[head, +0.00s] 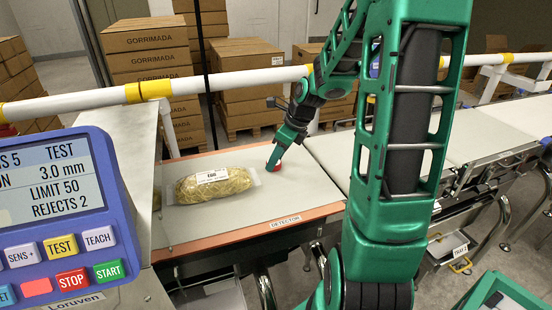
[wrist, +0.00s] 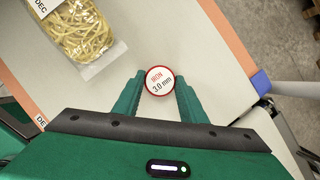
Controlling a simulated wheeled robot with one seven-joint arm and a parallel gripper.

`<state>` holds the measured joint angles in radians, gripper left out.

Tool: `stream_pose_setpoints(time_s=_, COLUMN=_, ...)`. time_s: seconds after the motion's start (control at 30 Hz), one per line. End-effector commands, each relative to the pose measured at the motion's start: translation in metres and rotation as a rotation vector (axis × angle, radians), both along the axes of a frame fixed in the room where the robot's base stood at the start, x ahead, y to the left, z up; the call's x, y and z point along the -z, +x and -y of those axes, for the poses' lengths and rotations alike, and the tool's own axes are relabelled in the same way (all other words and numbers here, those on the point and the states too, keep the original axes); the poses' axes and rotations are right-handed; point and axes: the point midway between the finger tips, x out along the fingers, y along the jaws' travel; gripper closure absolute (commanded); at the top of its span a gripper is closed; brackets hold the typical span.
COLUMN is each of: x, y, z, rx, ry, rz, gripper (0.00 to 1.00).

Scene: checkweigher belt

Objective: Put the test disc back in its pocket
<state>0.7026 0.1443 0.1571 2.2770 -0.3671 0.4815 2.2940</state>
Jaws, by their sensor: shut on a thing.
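The test disc (wrist: 159,82) is round with a white face and a red rim, and reads "IRON 3.0 mm". My gripper (wrist: 157,90) is shut on it, one green finger on each side, in the wrist view. In the head view my gripper (head: 274,162) is over the right part of the detector belt, with the red edge of the disc (head: 277,169) at its fingertips. I cannot tell whether the disc touches the belt. I cannot make out the disc's pocket in either view.
A clear bag of noodles (head: 215,185) lies on the detector belt (head: 250,222), left of my gripper. A blue control panel (head: 65,215) stands at the front left. A white rail (head: 240,80) runs behind the belt, with stacked cartons (head: 148,50) beyond. Another belt (head: 335,160) continues right.

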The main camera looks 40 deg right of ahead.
Motion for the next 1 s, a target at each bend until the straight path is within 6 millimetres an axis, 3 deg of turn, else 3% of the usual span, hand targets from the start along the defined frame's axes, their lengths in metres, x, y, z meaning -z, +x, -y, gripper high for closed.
stream_pose_setpoints(time_s=0.07, x=0.003, y=0.000, z=0.000, rx=0.001, ry=0.001, rz=-0.002, gripper=0.88)
stream_pose_setpoints(time_s=0.1, x=0.003, y=0.000, z=0.000, rx=0.001, ry=0.000, rz=0.000, gripper=0.57)
stream_pose_setpoints(time_s=0.17, x=0.002, y=0.000, z=0.000, rx=0.001, ry=0.000, rz=0.000, gripper=0.44)
stream_pose_setpoints(time_s=0.6, x=0.001, y=-0.001, z=0.002, rx=0.003, ry=-0.001, rz=0.001, gripper=0.44)
stream_pose_setpoints(time_s=1.0, x=-0.068, y=-0.023, z=0.014, rx=0.003, ry=-0.003, rz=0.004, gripper=0.44)
